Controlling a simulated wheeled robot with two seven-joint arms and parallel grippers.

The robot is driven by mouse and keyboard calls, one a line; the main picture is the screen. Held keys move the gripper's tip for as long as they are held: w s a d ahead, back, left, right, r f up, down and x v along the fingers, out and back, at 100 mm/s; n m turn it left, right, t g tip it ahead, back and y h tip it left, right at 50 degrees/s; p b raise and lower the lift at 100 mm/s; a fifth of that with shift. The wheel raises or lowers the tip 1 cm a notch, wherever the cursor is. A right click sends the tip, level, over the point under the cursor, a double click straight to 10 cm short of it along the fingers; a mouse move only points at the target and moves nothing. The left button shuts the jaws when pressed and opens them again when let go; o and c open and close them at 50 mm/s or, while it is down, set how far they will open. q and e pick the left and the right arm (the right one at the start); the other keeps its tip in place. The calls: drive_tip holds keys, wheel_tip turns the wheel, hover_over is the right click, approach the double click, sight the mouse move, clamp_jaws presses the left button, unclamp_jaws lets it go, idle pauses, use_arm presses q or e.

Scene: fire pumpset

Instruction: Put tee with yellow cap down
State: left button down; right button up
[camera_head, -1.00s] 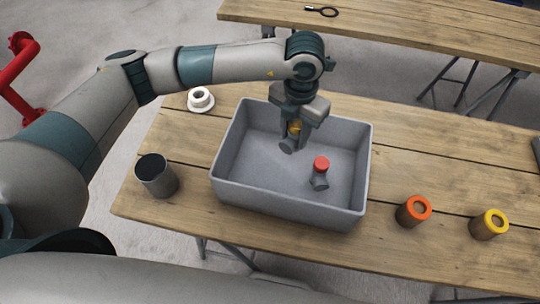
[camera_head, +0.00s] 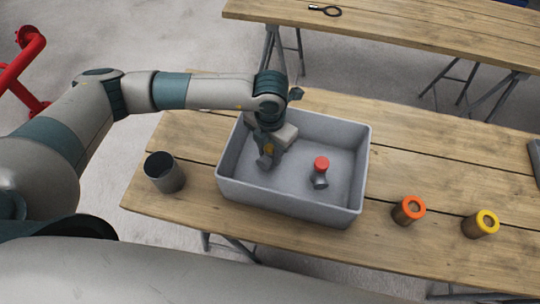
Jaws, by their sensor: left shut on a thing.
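The grey tee with a yellow cap (camera_head: 264,162) is in my left gripper (camera_head: 268,150), inside the left part of the grey bin (camera_head: 290,205). My left gripper is shut on it, pointing down, and its fingers hide most of the yellow cap. I cannot tell whether the tee touches the bin floor. My right gripper is not in view.
A dark grey cup (camera_head: 164,173) stands left of the bin on the wooden table (camera_head: 420,150). An orange-topped cylinder (camera_head: 408,210) and a yellow-topped cylinder (camera_head: 480,223) stand to its right. A magnifying glass (camera_head: 325,10) lies on the back table (camera_head: 420,30).

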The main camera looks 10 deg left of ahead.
sight(270, 158)
use_arm(q)
wheel_tip(270, 158, down, 3)
drive_tip(key=shift+r+p, duration=0.15)
drive_tip(key=shift+p, duration=0.5)
drive_tip(key=shift+f, duration=0.2)
drive_tip(key=shift+f, duration=0.15)
drive_tip(key=c, duration=1.3)
unclamp_jaws()
